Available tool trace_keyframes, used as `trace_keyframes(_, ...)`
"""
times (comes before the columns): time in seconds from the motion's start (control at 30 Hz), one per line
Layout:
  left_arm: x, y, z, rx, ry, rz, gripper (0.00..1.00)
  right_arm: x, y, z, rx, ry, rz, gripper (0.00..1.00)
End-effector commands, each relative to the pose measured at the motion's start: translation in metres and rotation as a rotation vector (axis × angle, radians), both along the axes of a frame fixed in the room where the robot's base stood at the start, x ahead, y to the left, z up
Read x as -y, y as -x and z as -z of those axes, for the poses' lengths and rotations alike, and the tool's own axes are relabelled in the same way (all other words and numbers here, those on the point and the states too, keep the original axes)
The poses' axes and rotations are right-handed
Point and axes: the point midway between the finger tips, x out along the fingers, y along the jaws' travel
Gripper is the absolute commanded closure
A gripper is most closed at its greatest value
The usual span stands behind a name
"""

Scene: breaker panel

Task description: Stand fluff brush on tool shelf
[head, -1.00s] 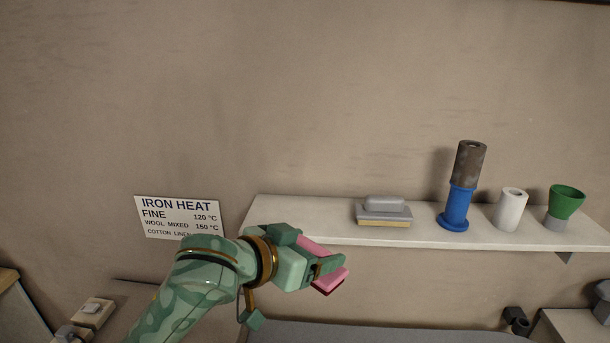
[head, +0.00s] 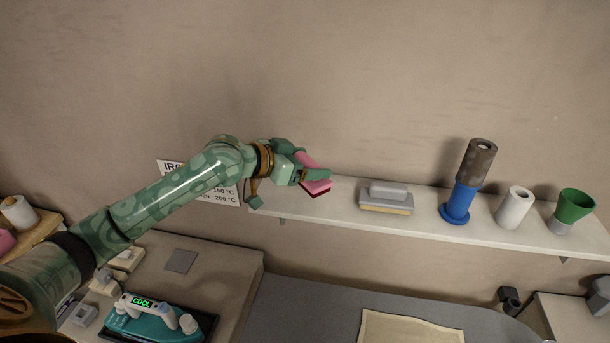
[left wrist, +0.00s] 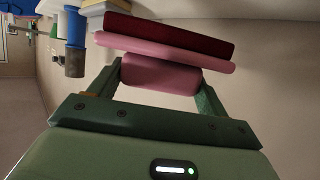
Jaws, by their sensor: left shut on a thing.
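The fluff brush is pink with a dark red pad, and shows in the head view (head: 316,187) and the left wrist view (left wrist: 170,47). My left gripper (head: 312,174) is shut on its pink handle; in the left wrist view the fingers (left wrist: 160,80) sit on both ends of the handle. The brush is tilted in the head view, at the left end of the tool shelf (head: 330,210). I cannot tell whether it touches the shelf. My right gripper is not in view.
On the shelf stand a grey block with a tan base (head: 386,198), a blue holder with a brown roll (head: 465,180), a white cylinder (head: 513,208) and a green cup (head: 573,207). The shelf is bare left of the grey block. A teal iron (head: 150,322) is below left.

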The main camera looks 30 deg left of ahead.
Motion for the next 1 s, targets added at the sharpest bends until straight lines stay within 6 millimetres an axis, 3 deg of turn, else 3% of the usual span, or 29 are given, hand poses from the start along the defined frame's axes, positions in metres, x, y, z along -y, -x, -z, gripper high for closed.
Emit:
trace_keyframes(0.23, -0.011, -0.014, 0.023, -0.001, 0.000, 0.000, 0.48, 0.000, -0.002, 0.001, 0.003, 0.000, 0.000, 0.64)
trace_keyframes(0.4, -0.011, -0.013, 0.047, -0.002, 0.000, 0.000, 0.48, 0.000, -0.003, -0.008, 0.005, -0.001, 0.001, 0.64)
trace_keyframes(0.8, -0.011, -0.013, 0.055, 0.002, -0.003, 0.002, 0.48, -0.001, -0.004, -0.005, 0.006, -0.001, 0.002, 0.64)
trace_keyframes(0.83, -0.011, -0.013, 0.055, 0.001, -0.004, 0.002, 0.20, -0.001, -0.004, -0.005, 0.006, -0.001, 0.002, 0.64)
trace_keyframes(0.9, -0.011, -0.013, 0.055, 0.001, -0.004, 0.002, 0.01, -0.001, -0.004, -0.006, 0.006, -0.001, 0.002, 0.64)
trace_keyframes(1.0, -0.011, -0.013, 0.054, 0.001, -0.004, 0.002, 0.01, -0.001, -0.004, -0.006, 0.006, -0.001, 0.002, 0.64)
